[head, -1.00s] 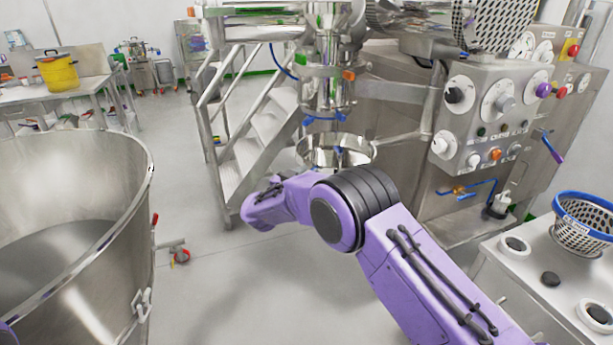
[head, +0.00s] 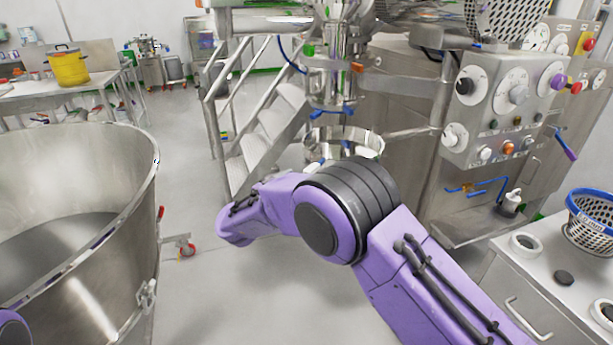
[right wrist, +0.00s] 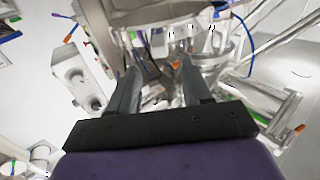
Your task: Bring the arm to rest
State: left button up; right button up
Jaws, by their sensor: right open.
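My right arm, purple with a black ringed elbow, reaches across the middle of the head view from the lower right. Its gripper is hidden in the head view, beyond the bent forearm. In the right wrist view my right gripper (right wrist: 155,88) shows two dark fingers standing apart, with nothing between them. Steel machine parts show beyond the fingertips, and I cannot tell how far away they are. Only a sliver of purple shows at the lower left edge of the head view; my left gripper is out of view.
A large steel bowl (head: 120,255) stands close at left. A steel machine with a control panel (head: 500,100) and steps (head: 270,125) stands ahead. A cabinet (head: 535,285) with a blue-rimmed basket (head: 590,225) is at right. Open floor (head: 230,290) lies between bowl and arm.

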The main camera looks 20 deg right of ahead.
jog(key=shift+s+a, duration=0.35)
jog(key=shift+a, duration=0.2)
